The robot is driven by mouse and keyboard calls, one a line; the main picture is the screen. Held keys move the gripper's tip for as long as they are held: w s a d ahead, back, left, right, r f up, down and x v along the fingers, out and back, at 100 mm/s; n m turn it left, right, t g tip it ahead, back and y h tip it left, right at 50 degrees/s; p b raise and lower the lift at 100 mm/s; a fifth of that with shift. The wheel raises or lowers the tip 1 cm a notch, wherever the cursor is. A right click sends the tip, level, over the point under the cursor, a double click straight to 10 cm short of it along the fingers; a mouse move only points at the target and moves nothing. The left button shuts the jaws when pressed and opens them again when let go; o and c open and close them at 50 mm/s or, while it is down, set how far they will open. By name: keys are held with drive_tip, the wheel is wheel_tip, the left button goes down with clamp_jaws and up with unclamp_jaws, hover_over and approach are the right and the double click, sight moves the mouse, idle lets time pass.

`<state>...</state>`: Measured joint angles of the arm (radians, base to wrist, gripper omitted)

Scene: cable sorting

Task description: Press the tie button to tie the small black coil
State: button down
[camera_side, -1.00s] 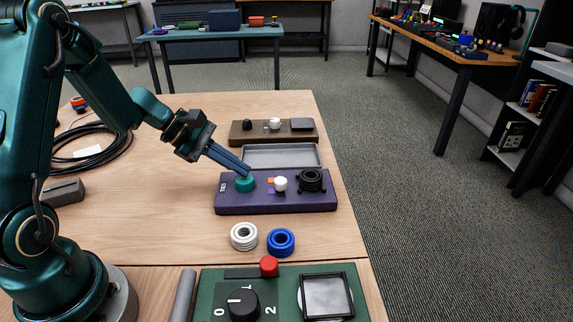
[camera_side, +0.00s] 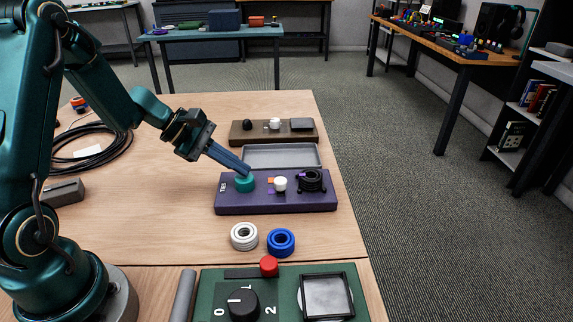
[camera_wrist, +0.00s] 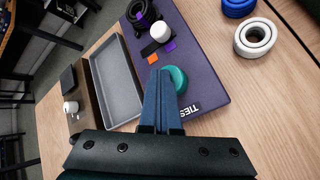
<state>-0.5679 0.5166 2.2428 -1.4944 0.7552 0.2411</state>
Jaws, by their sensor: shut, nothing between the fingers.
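The purple tie box (camera_side: 230,203), lettered "TIES" in the wrist view (camera_wrist: 205,80), lies on the wooden table. Its round teal button (camera_side: 243,186) is at the left end and also shows in the wrist view (camera_wrist: 178,79). My gripper (camera_side: 247,173) is shut and empty, its fingertips down on the button and hiding part of it. The small black coil (camera_side: 313,182) sits at the box's right end with a purple band on its left side. A white knob (camera_side: 280,184) stands between, beside orange and purple marks.
A grey tray (camera_side: 282,155) lies behind the box, with a brown box (camera_side: 250,133) beyond. White (camera_side: 244,237) and blue (camera_side: 281,242) coils lie in front. A green panel (camera_side: 210,300) with a dial and red button (camera_side: 269,266) is nearest.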

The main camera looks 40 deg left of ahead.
sight(238, 177)
drive_tip(key=shift+r, duration=0.85)
drive_tip(key=shift+r, duration=2.5)
drive_tip(key=s+d+r+m+g, duration=0.1)
drive_tip(key=s+d+r+m, duration=0.3)
drive_tip(key=d+m, duration=0.15)
drive_tip(key=s+d+r+m, duration=0.3)
drive_tip(key=d+m, duration=0.1)
drive_tip(key=d, duration=0.2)
drive_tip(key=s+a+f+m+y, duration=0.1)
drive_tip(key=s+m+y, duration=0.2)
drive_tip(key=s+m, duration=0.2)
drive_tip(key=s+a+f+m+y, duration=0.2)
drive_tip(key=s+m, duration=0.2)
drive_tip(key=s, duration=0.2)
drive_tip(key=shift+s+a+f+m+g+y, duration=0.15)
drive_tip(key=shift+s+f+m+g+y, duration=0.15)
drive_tip(key=shift+m+y, duration=0.1)
